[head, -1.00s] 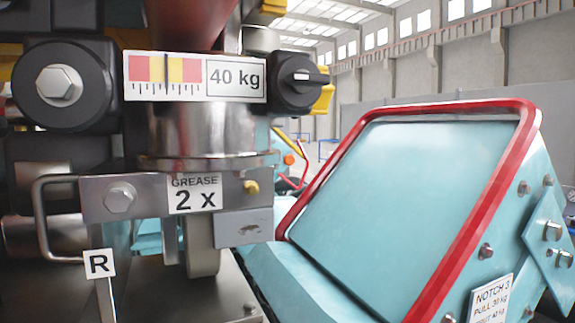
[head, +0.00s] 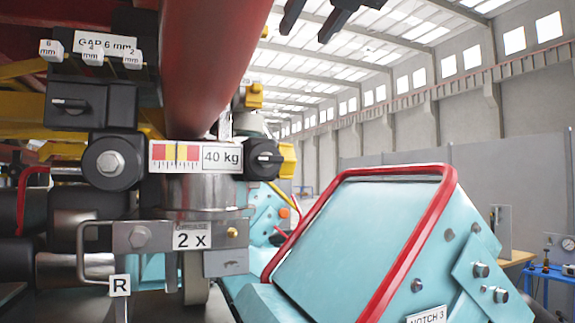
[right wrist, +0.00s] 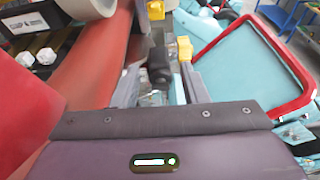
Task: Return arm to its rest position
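My right gripper (head: 306,32) shows at the top of the head view as two dark fingertips with a gap between them. It hangs in the air above the blue car body with the red rim. In the right wrist view the fingers of the right gripper (right wrist: 158,85) are spread apart, with nothing held between them. A black knob and yellow parts show beyond and between the fingers there. The rest of my right arm is out of the head view. My left gripper is not in view.
A thick red tube (head: 215,60) runs down from the top. Below it are the 40 kg gauge plate (head: 195,157), a black rotary switch (head: 264,159) and a steel "2 x" bracket (head: 140,236). The blue car body (head: 350,235) with its red rim (head: 410,240) fills the lower right. Upper right is open air.

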